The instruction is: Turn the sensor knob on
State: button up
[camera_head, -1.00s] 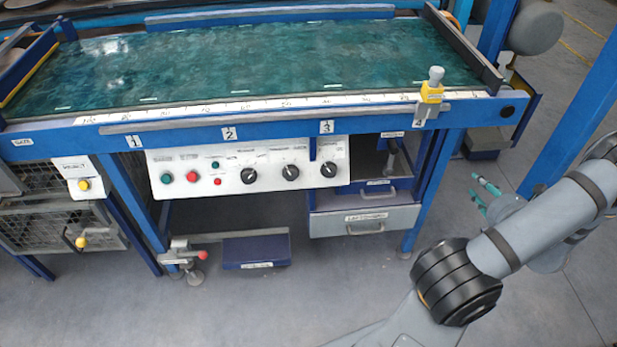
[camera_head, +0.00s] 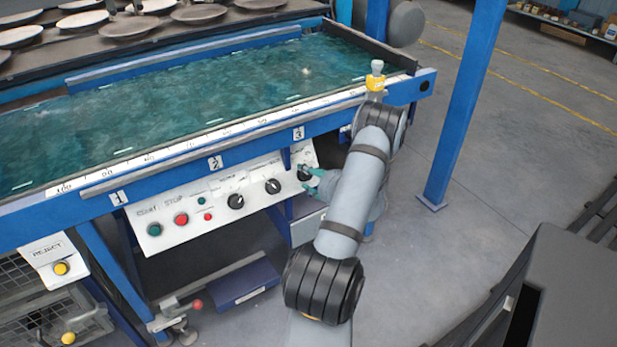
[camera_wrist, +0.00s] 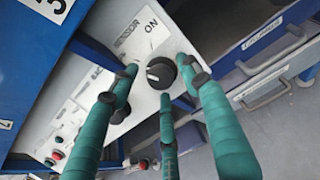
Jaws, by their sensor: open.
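The sensor knob (camera_wrist: 160,73) is round and black, on a white panel under the printed words SENSOR and ON in the wrist view. A pale mark shows on its left side. In the camera_head view the sensor knob (camera_head: 304,173) is the rightmost on the panel. My gripper (camera_wrist: 158,76) has teal fingers, open and spread around the knob, with tips to its left, right and below. I cannot tell whether any tip touches it. In the camera_head view my gripper (camera_head: 309,181) is at the knob, partly hidden by my arm.
Two more black knobs (camera_head: 236,201), a red button (camera_head: 181,219) and a green button (camera_head: 154,229) sit left on the panel (camera_head: 215,214). The blue table edge (camera_head: 200,165) overhangs it. Drawers (camera_wrist: 262,85) lie to the right in the wrist view.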

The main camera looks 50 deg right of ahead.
jog(key=shift+w+d+f, duration=0.1)
jog(key=shift+w+f, duration=0.05)
jog(key=shift+w, duration=0.25)
jog(key=shift+c, duration=0.2)
jog(key=c, duration=1.1)
